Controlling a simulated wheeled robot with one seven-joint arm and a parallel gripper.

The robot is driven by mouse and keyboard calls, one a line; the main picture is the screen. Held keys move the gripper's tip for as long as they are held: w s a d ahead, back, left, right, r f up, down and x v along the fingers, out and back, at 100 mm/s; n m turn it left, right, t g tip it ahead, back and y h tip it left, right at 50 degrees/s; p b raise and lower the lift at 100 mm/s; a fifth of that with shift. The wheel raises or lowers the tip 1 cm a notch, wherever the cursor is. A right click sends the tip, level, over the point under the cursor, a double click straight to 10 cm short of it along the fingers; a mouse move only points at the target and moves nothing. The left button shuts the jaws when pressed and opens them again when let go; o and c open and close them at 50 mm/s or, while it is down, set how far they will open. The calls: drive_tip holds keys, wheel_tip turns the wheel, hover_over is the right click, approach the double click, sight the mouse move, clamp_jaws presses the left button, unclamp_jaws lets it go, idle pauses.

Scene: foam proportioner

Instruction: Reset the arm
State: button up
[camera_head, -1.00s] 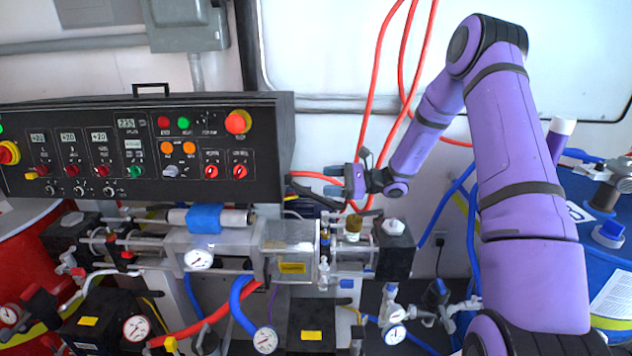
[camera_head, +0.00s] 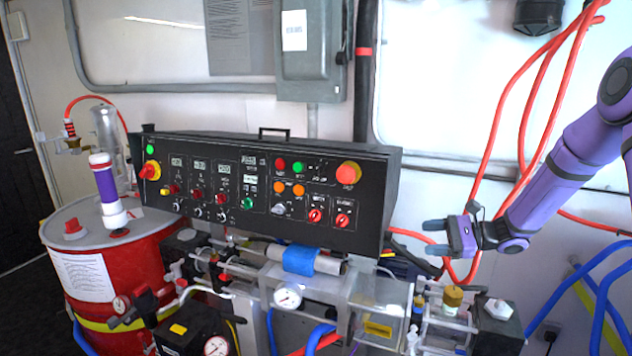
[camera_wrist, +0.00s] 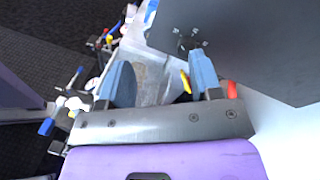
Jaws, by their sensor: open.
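My gripper (camera_head: 436,238) is at the right in the head view, on the end of my purple arm. Its two blue-grey fingers point left, toward the right end of the black control panel (camera_head: 230,215). The fingers are apart with nothing between them. In the wrist view the open fingers (camera_wrist: 160,82) show above the purple wrist, with the dark flat side of the panel (camera_wrist: 250,45) close by at upper right. The gripper is above the clear pump block (camera_head: 378,300) and looks apart from it.
A red drum (camera_head: 130,270) stands at the left, with a white-and-purple cylinder (camera_head: 107,190) on its lid. Orange hoses (camera_head: 520,130) hang behind my gripper. A brass-coloured cap (camera_head: 453,296) and gauges sit below.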

drive_tip(key=s+a+r+n+g+h, duration=0.2)
drive_tip(key=s+a+r+n+h, duration=0.15)
drive_tip(key=s+r, duration=0.45)
drive_tip(key=s+a+r+n+g+h, duration=0.2)
drive_tip(key=s+r+n+h, duration=0.35)
drive_tip(key=s, duration=0.45)
drive_tip(key=s+d+r+n+t+h, duration=0.2)
drive_tip(key=s+r+n+h, duration=0.1)
drive_tip(key=s, duration=0.6)
drive_tip(key=s+d+r+n+t+h, duration=0.3)
drive_tip(key=s+r, duration=0.1)
drive_tip(key=s, duration=0.4)
drive_tip(key=shift+s+d+h, duration=0.25)
drive_tip(key=shift+s+h, duration=0.15)
drive_tip(key=shift+a+r, duration=0.1)
